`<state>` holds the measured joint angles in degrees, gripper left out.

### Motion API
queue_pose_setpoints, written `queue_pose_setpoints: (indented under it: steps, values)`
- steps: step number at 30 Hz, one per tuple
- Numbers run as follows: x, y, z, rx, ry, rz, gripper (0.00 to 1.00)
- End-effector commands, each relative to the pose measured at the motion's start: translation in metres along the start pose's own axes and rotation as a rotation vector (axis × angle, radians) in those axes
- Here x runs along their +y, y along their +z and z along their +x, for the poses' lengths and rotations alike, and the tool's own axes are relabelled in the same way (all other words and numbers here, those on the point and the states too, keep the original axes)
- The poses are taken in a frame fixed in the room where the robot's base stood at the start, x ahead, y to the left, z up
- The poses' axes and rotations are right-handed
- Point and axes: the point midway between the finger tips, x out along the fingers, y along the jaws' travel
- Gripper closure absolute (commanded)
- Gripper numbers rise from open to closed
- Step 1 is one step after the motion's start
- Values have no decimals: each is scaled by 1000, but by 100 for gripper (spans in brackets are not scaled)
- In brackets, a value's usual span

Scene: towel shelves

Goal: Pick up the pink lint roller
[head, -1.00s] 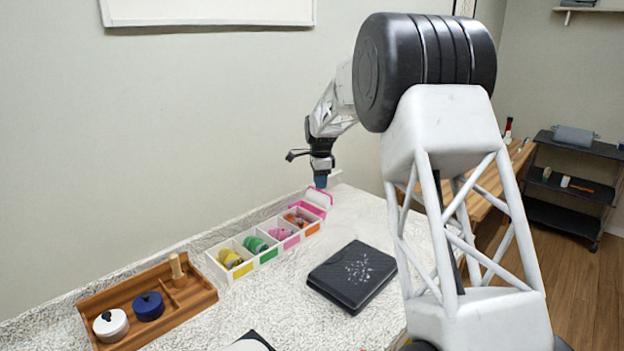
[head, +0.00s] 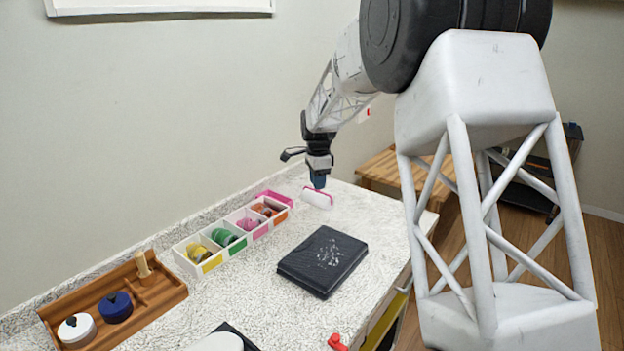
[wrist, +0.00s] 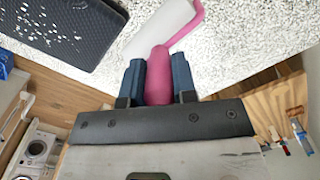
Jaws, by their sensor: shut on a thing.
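The lint roller (head: 318,198) has a white roll and a pink frame and handle. In the wrist view its pink handle (wrist: 159,75) sits between the two blue fingers, and its white roll (wrist: 165,25) extends past them over the speckled counter. My gripper (head: 319,182) is shut on the handle; it also shows in the wrist view (wrist: 159,82). In the head view the roller hangs just below the fingers, right of the pink tray. Whether it touches the counter is hard to tell.
A pink tray (head: 273,196) stands behind a divided white box (head: 178,262) of coloured rolls. A black case (head: 322,262) lies mid-counter. A wooden tray (head: 60,312) with two lidded pots is at left. A red object (head: 337,342) lies near the front edge.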

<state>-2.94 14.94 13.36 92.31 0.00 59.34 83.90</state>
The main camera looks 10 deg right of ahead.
Motion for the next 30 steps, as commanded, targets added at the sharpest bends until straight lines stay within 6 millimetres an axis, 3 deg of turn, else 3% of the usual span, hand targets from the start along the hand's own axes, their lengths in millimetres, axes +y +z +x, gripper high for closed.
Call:
queue_pose_setpoints:
  steps: [18, 19, 23, 30]
  values:
    - [2, -1, 0, 0, 1, 0, 100]
    - [2, -1, 0, 0, 1, 0, 76]
    - [2, -1, 0, 0, 0, 0, 93]
    - [6, 0, -2, 0, 1, 0, 93]
